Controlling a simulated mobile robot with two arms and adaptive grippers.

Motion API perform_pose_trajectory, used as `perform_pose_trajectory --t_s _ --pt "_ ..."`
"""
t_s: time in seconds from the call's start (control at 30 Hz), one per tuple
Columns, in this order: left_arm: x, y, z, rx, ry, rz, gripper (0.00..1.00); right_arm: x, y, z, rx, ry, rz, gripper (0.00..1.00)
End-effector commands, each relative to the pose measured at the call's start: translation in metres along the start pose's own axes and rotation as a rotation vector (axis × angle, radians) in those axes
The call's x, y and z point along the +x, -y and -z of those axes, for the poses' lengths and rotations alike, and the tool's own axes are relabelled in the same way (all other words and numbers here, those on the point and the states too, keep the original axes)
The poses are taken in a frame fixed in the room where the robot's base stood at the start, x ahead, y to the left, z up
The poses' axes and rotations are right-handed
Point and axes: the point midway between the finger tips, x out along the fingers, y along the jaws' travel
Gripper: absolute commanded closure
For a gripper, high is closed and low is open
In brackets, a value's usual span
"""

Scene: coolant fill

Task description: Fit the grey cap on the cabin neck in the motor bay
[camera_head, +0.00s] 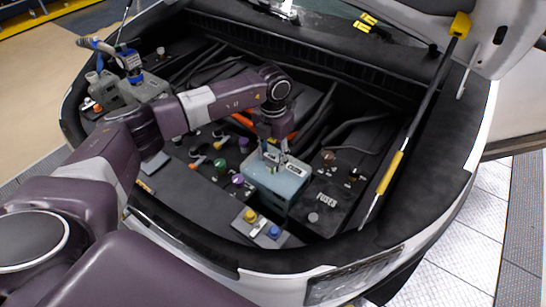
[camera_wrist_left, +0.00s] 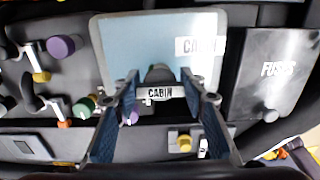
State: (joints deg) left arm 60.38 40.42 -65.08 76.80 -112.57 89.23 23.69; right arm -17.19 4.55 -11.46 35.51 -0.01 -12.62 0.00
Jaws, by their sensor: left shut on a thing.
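The cabin tank is a pale blue box (camera_head: 278,186) in the motor bay, with white labels on its top. It also fills the upper middle of the left wrist view (camera_wrist_left: 130,45), where a CABIN label shows. My left gripper (camera_head: 272,153) is over the top of this tank. In the left wrist view its two fingers (camera_wrist_left: 159,76) close around the small dark grey cap (camera_wrist_left: 158,72). The cap appears at the tank's top, near its edge. The cabin neck is hidden under it, and I cannot tell whether the cap is seated. My right gripper is not in view.
A black FUSES box (camera_head: 322,203) stands right of the tank. Yellow and blue caps (camera_head: 262,224) lie in front, a purple cap (camera_head: 237,180) to the left. Hoses run behind. A yellow-gripped hood strut (camera_head: 390,172) rises at the right.

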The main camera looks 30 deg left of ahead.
Motion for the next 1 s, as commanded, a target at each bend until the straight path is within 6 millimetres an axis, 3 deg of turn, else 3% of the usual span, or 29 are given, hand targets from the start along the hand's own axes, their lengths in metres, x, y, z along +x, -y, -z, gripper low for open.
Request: perform_pose_trajectory --t_s 0.7,1.0 --pt "0.003 0.001 0.002 0.262 -0.005 -0.001 0.79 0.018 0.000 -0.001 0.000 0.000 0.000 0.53" --pt "0.003 0.001 0.002 0.280 -0.006 -0.001 0.79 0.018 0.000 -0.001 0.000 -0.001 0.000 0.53"
